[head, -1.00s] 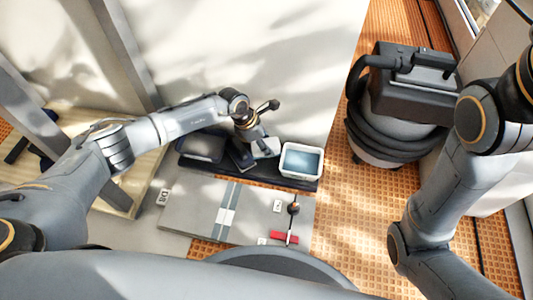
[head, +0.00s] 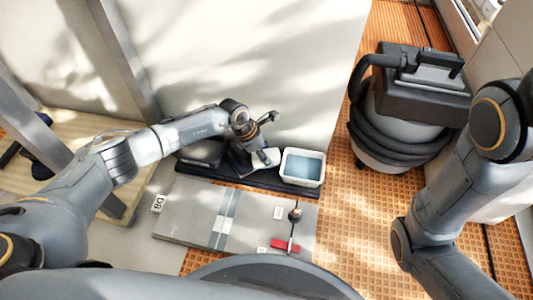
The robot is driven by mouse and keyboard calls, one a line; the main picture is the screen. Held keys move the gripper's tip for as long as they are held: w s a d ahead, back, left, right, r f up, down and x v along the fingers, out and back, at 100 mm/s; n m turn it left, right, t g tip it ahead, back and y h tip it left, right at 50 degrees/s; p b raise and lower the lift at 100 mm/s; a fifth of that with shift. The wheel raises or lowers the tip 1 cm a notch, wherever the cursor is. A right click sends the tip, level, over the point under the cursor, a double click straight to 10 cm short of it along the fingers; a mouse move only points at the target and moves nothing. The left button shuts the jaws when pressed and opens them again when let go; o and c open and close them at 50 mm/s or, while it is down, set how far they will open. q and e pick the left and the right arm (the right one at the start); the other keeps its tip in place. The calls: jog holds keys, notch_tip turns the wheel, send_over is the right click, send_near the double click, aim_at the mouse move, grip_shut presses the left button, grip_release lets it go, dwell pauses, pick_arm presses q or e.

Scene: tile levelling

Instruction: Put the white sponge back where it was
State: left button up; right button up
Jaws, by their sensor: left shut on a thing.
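The white sponge (head: 268,158) is at my left gripper (head: 254,152), over the dark tray (head: 240,180) in the middle of the head view. My left gripper points down and is shut on the sponge; the wrist and fingers hide part of it. I cannot tell whether the sponge touches the tray. The sponge is just left of a white tub with bluish water (head: 302,166). My right arm comes in at the right, but its gripper is out of view.
A dark item (head: 203,151) lies at the tray's left end. In front are large grey tiles (head: 188,212) with a light strip, a small dark knob and a red piece (head: 285,244). A vacuum cleaner (head: 405,110) stands at the right on orange matting.

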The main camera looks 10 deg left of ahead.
pick_arm(q)
jog(key=shift+f, duration=0.3)
jog(key=o, duration=1)
jog(key=shift+o, duration=0.2)
